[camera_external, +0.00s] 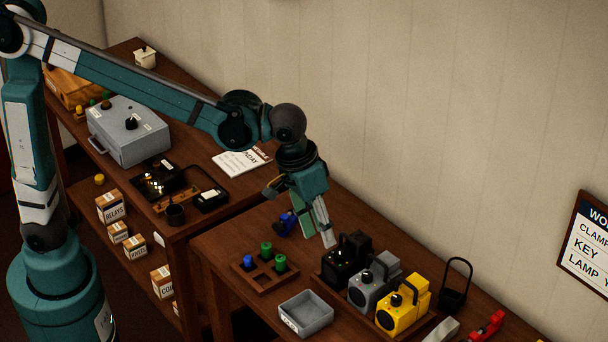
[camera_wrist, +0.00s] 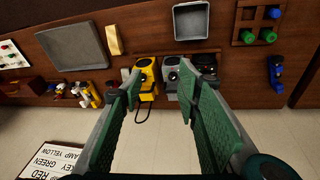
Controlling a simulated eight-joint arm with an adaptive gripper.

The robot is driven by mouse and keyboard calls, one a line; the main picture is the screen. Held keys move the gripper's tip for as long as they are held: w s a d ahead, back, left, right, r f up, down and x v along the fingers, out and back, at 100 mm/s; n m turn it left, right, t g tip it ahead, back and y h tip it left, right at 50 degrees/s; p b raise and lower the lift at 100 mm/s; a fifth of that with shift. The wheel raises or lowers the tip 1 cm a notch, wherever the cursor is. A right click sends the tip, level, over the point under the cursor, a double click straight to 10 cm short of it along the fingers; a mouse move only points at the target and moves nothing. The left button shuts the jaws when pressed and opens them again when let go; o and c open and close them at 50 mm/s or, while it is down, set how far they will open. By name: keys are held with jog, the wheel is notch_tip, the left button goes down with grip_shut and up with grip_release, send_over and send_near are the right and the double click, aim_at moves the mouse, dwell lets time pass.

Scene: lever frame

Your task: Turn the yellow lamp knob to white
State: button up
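My gripper (camera_external: 315,236) is open and empty, above and to the left of the lamps. Its green-padded fingers (camera_wrist: 160,78) also show in the wrist view, apart from the lamps.
A grey tray (camera_external: 306,325) and a wooden rack (camera_external: 265,285) with green and blue pegs lie in front and to the left. A blue object (camera_external: 285,223) lies behind the rack.

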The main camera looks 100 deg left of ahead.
jog(key=shift+s+r, duration=0.1)
jog(key=shift+s, duration=0.15)
jog(key=shift+w, duration=0.1)
dwell(0.3)
jog(key=n+g+p, duration=0.3)
jog(key=n+p, duration=0.1)
send_near(397, 297)
jog(key=shift+f, duration=0.65)
jog(key=shift+f, duration=0.15)
jog(key=shift+f+p, duration=0.5)
jog(key=shift+f, duration=3.25)
